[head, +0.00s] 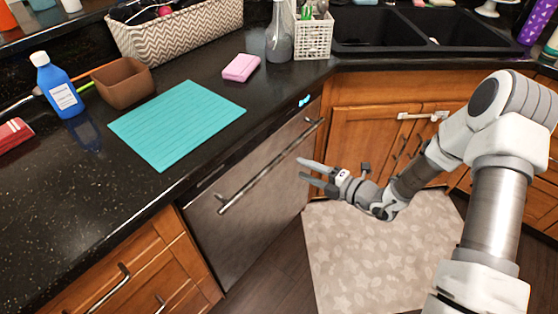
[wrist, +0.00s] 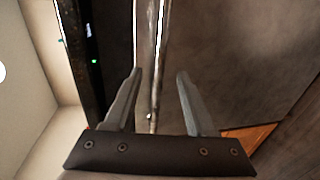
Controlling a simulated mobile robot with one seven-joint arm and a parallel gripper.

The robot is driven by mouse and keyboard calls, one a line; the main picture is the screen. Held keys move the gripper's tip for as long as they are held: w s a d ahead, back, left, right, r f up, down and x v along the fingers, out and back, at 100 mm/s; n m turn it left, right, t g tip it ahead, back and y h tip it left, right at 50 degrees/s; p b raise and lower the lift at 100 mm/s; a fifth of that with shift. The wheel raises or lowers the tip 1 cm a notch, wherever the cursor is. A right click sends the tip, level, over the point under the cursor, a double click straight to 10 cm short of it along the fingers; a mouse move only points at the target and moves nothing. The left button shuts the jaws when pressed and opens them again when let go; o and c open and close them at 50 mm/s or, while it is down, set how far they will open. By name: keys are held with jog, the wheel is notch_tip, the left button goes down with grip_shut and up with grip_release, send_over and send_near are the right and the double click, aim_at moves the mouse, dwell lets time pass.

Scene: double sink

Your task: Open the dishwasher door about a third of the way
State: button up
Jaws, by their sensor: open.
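The dishwasher door (head: 237,231) is a grey metal front under the black counter, and it looks shut. Its long bar handle (head: 262,175) runs along the upper part of the door. My gripper (head: 300,169) is open, in front of the door near the right part of the handle. In the wrist view, the handle (wrist: 157,60) runs lengthwise between the spread fingers of my gripper (wrist: 158,76), nearer the left finger. The door (wrist: 240,50) fills the right side there. I cannot tell whether a finger touches the handle.
A beige patterned mat (head: 370,250) lies on the floor before the sink cabinets (head: 365,135). Wooden drawers (head: 130,265) stand left of the dishwasher. The counter above holds a teal mat (head: 178,122), a pink sponge (head: 241,67) and a blue bottle (head: 58,88).

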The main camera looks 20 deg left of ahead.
aim_at(282, 160)
jog(key=b+x, duration=0.1)
jog(key=x, duration=0.9)
jog(key=shift+b, duration=0.3)
jog(key=shift+c, duration=0.2)
grip_shut()
jog(key=shift+d, duration=0.1)
dwell(0.6)
